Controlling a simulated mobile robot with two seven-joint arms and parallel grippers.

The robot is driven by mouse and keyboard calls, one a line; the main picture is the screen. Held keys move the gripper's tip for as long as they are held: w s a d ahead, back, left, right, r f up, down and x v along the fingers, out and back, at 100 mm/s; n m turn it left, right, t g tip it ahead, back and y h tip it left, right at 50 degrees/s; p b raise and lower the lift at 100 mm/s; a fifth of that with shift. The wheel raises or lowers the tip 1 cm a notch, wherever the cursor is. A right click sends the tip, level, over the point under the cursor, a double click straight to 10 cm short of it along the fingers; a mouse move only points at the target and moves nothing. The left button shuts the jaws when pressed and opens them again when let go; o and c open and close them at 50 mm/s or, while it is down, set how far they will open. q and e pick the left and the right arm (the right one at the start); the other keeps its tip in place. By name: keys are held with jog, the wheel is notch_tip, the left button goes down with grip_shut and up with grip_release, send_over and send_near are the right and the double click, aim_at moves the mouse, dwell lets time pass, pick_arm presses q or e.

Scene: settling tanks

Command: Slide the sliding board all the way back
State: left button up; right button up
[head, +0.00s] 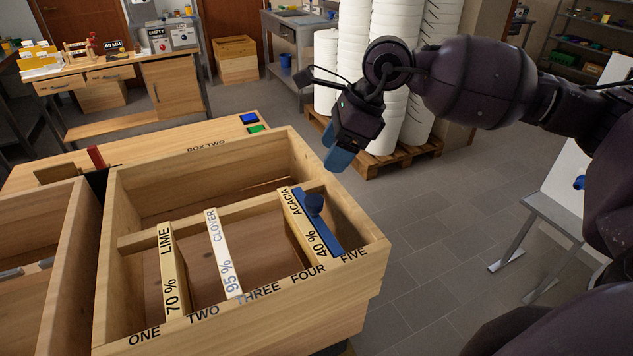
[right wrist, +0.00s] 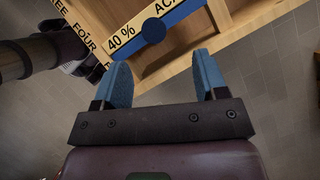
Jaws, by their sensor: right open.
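A wooden box (head: 375,262) has slots marked ONE to FIVE along its front edge. A blue board with a round blue knob (head: 314,205) lies along the right side of the frame marked 40 % ACACIA (head: 301,224), near FOUR and FIVE. The blue board also shows in the right wrist view (right wrist: 182,14), ahead of the fingers. I take it to be the sliding board. My right gripper (head: 340,158) hangs above the box's right wall, apart from the knob. Its blue fingers (right wrist: 164,85) are open and empty.
Frames marked LIME (head: 172,270) and CLOVER (head: 224,255) stand in the same box. Another wooden box (head: 60,215) is at left. A blue and a green pad (head: 256,129) lie on the bench behind. White stacks on a pallet (head: 400,163) stand behind my right arm.

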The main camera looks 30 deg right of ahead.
aim_at(314, 200)
jog(key=x, duration=0.3)
jog(key=s+p+x, duration=0.1)
jog(key=x, duration=0.5)
jog(key=shift+s+d+f, duration=0.2)
jog(key=shift+s+f, duration=0.1)
pick_arm(q)
jog(key=shift+s+a+r, duration=0.15)
jog(key=shift+s+a, duration=0.05)
jog(key=shift+s, duration=0.25)
jog(key=shift+s+a+r, duration=0.15)
jog(key=shift+s+a, duration=0.05)
jog(key=shift+s, duration=0.2)
pick_arm(e)
jog(key=shift+w+a+f+h, duration=0.1)
jog(key=shift+a+f+h, duration=0.2)
jog(key=shift+f, duration=0.4)
grip_shut()
jog(key=d+b, duration=0.2)
jog(key=d, duration=0.3)
jog(key=shift+d+f, duration=0.15)
jog(key=shift+d, duration=0.1)
pick_arm(q)
jog(key=shift+w+f+b, duration=0.15)
jog(key=shift+f, duration=0.45)
jog(key=shift+w+f+b, duration=0.15)
jog(key=shift+f, duration=0.4)
pick_arm(e)
jog(key=shift+d+r, duration=0.25)
jog(key=shift+d, duration=0.2)
